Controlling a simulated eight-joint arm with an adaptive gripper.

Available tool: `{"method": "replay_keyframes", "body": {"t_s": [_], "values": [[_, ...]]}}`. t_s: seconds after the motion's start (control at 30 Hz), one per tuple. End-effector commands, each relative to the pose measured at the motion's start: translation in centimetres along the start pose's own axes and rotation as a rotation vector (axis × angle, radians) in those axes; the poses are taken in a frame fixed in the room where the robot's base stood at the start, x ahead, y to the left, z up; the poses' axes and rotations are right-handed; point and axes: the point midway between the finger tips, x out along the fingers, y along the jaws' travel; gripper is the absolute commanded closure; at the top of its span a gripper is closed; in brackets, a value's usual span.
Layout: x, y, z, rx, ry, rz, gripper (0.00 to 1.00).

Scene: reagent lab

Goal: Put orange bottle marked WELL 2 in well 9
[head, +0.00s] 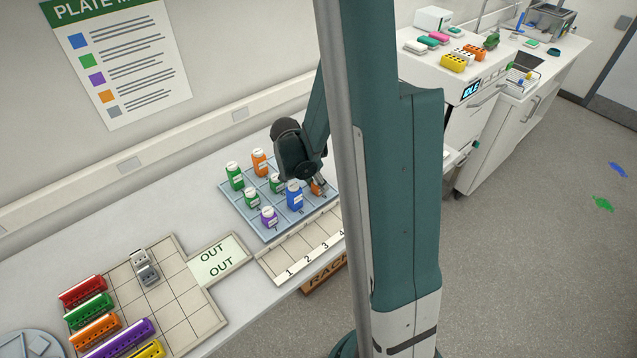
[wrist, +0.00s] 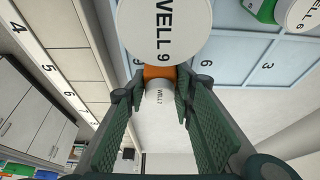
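An orange bottle (wrist: 158,72) with a white cap sits between the fingertips of my gripper (wrist: 160,82), which look shut on its sides. Its cap lettering starts with WELL; the number is too small to read surely. In the head view this orange bottle (head: 318,188) is at the tray's right corner, partly hidden by my gripper (head: 312,180). It appears upright; I cannot tell if it touches the tray. The blue tray (head: 257,229) shows numbers 6 and 3 beside it in the wrist view. A large white cap marked WELL 9 (wrist: 163,25) is close to the wrist camera.
A blue bottle (head: 293,196) stands just left of my gripper. Green bottles (head: 234,177), a purple bottle (head: 269,217) and another orange bottle (head: 259,162) stand on the tray. A numbered rack (head: 300,248) lies in front. My column hides the bench to the right.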

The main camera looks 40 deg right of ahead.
Motion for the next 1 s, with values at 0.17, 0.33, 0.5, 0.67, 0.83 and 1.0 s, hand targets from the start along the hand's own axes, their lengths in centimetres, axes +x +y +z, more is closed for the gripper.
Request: {"method": "replay_keyframes", "body": {"t_s": [0.17,0.33,0.5,0.67,0.83,1.0], "values": [[0.0,0.0,0.0,0.0,0.0,0.0,0.6],[0.0,0.0,0.0,0.0,0.0,0.0,0.6],[-0.1,0.0,-0.1,0.0,0.0,0.0,0.6],[-0.5,0.0,-0.2,0.0,0.0,0.0,0.6],[-1.5,0.0,-0.1,-0.001,0.0,0.0,0.6],[-3.1,0.0,-0.1,-0.001,0.0,0.0,0.6]]}}
